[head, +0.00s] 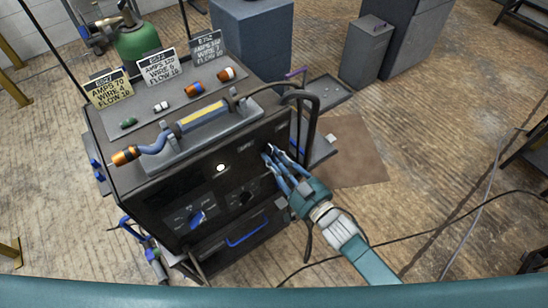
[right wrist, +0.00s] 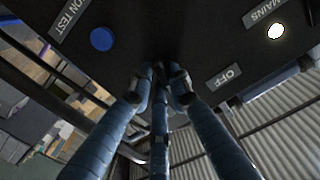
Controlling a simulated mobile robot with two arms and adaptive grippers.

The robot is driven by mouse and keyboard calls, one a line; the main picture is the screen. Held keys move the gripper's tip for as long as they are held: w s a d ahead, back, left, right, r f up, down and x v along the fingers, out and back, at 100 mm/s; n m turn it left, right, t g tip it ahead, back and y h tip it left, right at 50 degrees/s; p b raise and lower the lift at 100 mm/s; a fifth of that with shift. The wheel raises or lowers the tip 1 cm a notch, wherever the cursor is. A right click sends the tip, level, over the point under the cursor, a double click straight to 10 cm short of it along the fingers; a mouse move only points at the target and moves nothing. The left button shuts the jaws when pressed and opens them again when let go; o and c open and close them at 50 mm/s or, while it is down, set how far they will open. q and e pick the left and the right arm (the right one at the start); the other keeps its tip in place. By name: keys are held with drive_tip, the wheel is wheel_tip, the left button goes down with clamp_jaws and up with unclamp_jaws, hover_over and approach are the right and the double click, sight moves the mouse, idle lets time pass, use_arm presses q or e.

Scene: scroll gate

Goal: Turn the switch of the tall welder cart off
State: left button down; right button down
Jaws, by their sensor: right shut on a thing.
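The tall welder cart (head: 215,182) stands at centre left, with a dark front panel. My right gripper (head: 271,155) reaches the upper right of this panel. In the right wrist view its blue fingers (right wrist: 160,88) are shut together on the switch, which they and the shadow mostly hide; I cannot tell its angle. An OFF label (right wrist: 223,76) is beside the fingers. A lit white lamp (right wrist: 276,31) is next to the MAINS label (right wrist: 264,12). The lamp also shows in the head view (head: 221,167). My left gripper is out of view.
A torch (head: 190,122) and small coloured parts lie on the cart top, below sign cards (head: 157,66). Dark handle loops (head: 303,97) rise close to my right gripper. A blue button (right wrist: 102,39) is on the panel.

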drive_tip(key=shift+w+d+r+n+b, duration=0.1)
drive_tip(key=shift+r+n+b, duration=0.1)
drive_tip(key=shift+n, duration=2.35)
drive_tip(key=shift+d+r+n+b, duration=0.1)
drive_tip(key=shift+n+b, duration=0.05)
drive_tip(key=shift+n, duration=2.4)
drive_tip(key=c, duration=1.6)
unclamp_jaws()
drive_tip(key=v, duration=1.2)
